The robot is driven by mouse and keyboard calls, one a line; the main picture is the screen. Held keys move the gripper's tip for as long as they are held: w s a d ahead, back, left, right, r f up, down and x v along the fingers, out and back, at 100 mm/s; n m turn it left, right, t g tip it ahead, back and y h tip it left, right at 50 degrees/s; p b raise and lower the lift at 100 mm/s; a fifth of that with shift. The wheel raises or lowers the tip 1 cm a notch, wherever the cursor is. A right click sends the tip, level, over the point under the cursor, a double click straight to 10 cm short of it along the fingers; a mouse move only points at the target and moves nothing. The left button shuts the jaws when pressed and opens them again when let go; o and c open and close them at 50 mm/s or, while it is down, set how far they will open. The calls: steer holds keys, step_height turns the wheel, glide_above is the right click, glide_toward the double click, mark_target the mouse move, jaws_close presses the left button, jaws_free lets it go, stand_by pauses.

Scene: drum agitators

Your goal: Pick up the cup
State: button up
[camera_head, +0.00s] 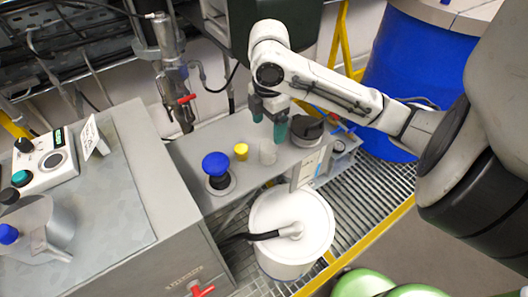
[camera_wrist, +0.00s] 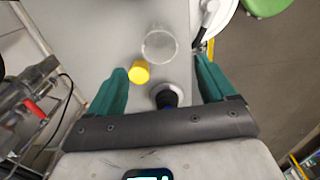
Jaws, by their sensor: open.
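A clear, see-through cup (camera_head: 267,152) stands on the grey bench top. It also shows in the wrist view (camera_wrist: 159,44), at top centre, as a round transparent rim. A small yellow cylinder (camera_head: 241,151) stands just left of it; in the wrist view the yellow cylinder (camera_wrist: 139,72) lies lower left of the cup. My gripper (camera_head: 269,124) is above the bench near the cup, with teal fingers pointing down. Its fingers are spread wide and empty in the wrist view (camera_wrist: 161,68). The cup appears ahead of the fingertips, apart from them.
A black fitting with a blue cap (camera_head: 216,166) stands left of the yellow cylinder. A dark round object (camera_head: 306,130) sits on the bench right of the cup. A white drum (camera_head: 290,225) stands in front of the bench. A grey cabinet (camera_head: 110,215) is at the left.

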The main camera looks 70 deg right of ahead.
mark_target(268, 146)
steer(key=shift+f, duration=4.4)
steer(key=c, duration=1.1)
